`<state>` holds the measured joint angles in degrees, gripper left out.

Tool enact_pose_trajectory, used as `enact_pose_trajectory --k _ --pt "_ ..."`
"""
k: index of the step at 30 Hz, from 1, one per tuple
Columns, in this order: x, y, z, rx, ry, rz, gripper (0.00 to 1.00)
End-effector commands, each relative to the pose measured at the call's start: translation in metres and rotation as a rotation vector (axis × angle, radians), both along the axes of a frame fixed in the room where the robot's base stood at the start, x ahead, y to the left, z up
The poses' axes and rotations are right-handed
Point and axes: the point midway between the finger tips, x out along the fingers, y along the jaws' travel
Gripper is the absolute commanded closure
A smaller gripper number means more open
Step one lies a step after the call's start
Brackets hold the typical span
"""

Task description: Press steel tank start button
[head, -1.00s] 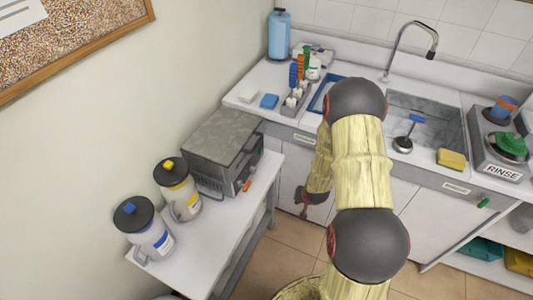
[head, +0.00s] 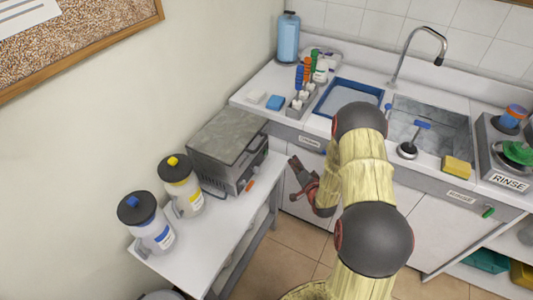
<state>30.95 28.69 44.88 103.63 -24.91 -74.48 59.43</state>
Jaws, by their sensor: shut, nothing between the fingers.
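The steel tank (head: 228,150) is a grey metal box with a flat lid, standing on the white side table against the wall. Its front panel (head: 246,180) faces right and carries small dark controls and an orange part (head: 250,185) low down. The start button itself is too small to tell apart.
Two lidded jugs, one blue-topped (head: 151,232) and one yellow-topped (head: 187,192), stand left of the tank on the white table (head: 212,238). The sink counter (head: 262,89) with a bottle rack (head: 300,98) and blue tray (head: 348,82) lies behind. Floor between is open.

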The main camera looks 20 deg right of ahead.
Motion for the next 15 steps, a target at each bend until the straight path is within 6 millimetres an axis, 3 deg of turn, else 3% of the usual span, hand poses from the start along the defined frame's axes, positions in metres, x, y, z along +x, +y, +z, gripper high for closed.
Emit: enact_pose_trajectory --k 8,15 --pt "0.002 0.002 0.000 -0.002 0.002 0.001 1.00" --pt "0.021 0.016 0.000 -0.003 0.001 0.004 1.00"
